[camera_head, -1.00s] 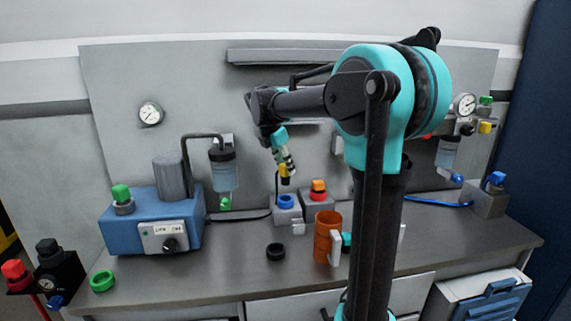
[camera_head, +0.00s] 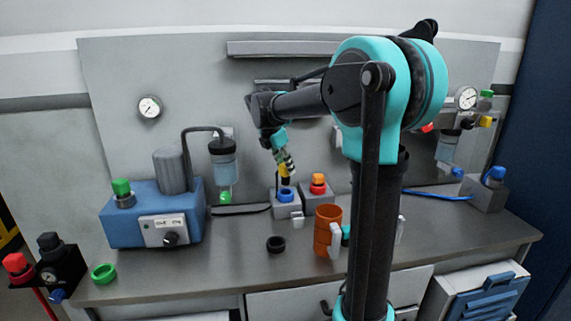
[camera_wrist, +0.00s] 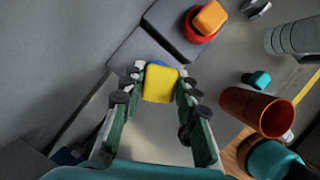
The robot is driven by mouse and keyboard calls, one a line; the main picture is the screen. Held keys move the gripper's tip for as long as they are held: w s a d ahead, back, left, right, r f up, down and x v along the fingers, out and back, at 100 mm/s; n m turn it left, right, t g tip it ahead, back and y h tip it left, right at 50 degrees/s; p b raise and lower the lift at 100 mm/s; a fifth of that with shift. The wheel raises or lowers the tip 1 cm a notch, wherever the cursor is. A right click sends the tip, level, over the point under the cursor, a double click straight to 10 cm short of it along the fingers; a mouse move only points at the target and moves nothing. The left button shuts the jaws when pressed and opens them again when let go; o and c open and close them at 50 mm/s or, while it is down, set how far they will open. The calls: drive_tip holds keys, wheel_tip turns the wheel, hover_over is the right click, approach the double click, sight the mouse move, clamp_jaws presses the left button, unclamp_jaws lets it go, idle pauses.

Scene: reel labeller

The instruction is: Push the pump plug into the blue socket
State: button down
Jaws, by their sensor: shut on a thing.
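My gripper (camera_head: 286,164) is shut on the yellow plug (camera_wrist: 161,85), which has a dark lower end. In the head view the yellow plug (camera_head: 285,171) is right above the blue socket (camera_head: 286,195); I cannot tell whether its tip touches the socket. The blue socket sits on a grey block at the back of the bench. In the wrist view the plug hides most of it, and only a blue edge (camera_wrist: 155,63) shows beyond. My gripper's fingers (camera_wrist: 156,105) flank the plug on both sides.
A red socket with an orange plug (camera_head: 318,182) stands right beside, on another grey block. An orange mug (camera_head: 327,230) is in front to the right. A black ring (camera_head: 276,244) lies on the bench. A blue machine (camera_head: 150,213) stands left.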

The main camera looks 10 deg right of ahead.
sight(286, 181)
drive_tip(key=shift+f, duration=2.65)
drive_tip(key=shift+f, duration=0.45)
idle(0.6)
drive_tip(key=c, duration=1)
unclamp_jaws()
drive_tip(key=shift+c, duration=0.2)
drive_tip(key=v, duration=1.2)
